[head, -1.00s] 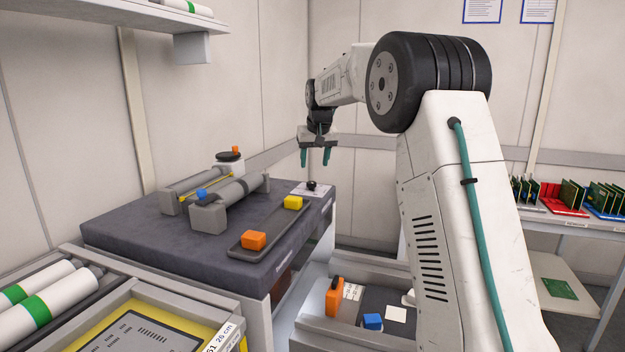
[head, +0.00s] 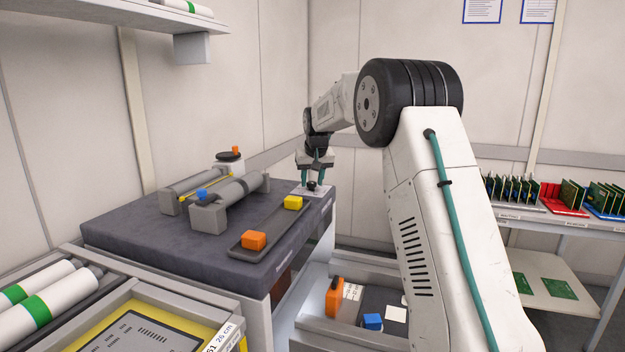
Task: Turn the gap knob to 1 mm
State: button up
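The gripper looks open, and I cannot tell whether a finger touches the knob.
A lower bench (head: 345,331) stands in front. Board racks stand at right.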

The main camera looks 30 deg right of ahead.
jog(key=c, duration=0.6)
jog(key=shift+o, duration=0.2)
jog(key=shift+m, duration=0.3)
jog(key=m, duration=0.1)
jog(key=m+h, duration=0.1)
jog(key=m, duration=0.1)
jog(key=m+g+h, duration=0.1)
jog(key=m, duration=0.1)
jog(key=shift+w+a, duration=0.15)
jog(key=shift+a, duration=0.15)
jog(key=m, duration=0.2)
jog(key=m+g, duration=0.1)
jog(key=m, duration=0.1)
jog(key=m+g+h, duration=0.1)
jog(key=m, duration=0.1)
jog(key=shift+w+a, duration=0.1)
jog(key=shift+w, duration=0.15)
jog(key=o, duration=1)
